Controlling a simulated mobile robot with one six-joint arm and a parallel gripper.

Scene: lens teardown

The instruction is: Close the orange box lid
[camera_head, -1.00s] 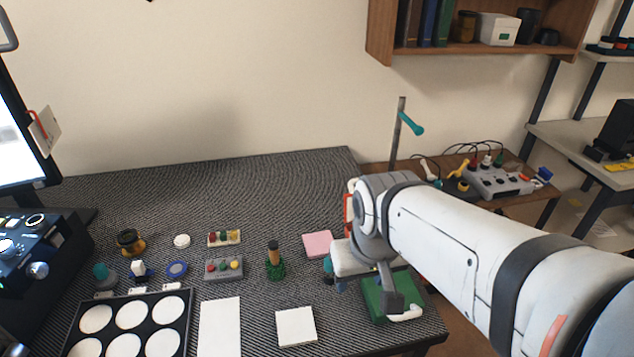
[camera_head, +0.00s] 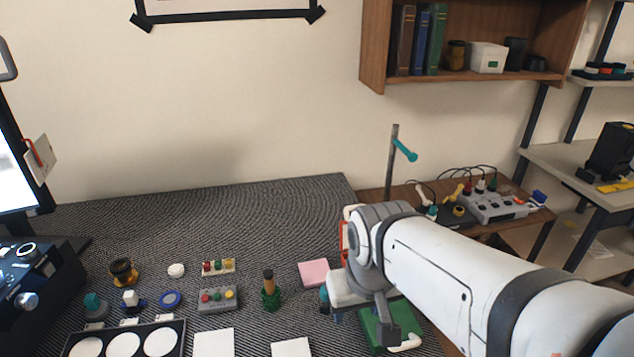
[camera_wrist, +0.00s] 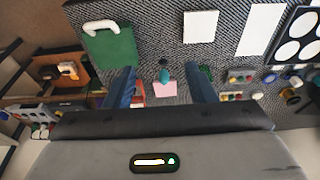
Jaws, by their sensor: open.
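An orange-red edge (camera_head: 344,240), which looks like part of the orange box, shows just left of my arm in the head view. The arm hides most of it, so I cannot tell how its lid stands. A small orange-red patch (camera_wrist: 109,101) also shows beside the left finger in the wrist view. My gripper (camera_wrist: 162,73) is open in the wrist view, with its two dark blue fingers wide apart. Nothing is held between them. A pink pad (camera_wrist: 165,89) and a teal-topped item (camera_wrist: 164,74) show beyond the gap, on the table.
A green item with a white handle (camera_head: 376,330) is at the table's right front, partly behind my arm. A green-and-brown bottle (camera_head: 269,290) and several small parts stand left of the pink pad (camera_head: 313,273). The back of the dark mat (camera_head: 220,210) is clear.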

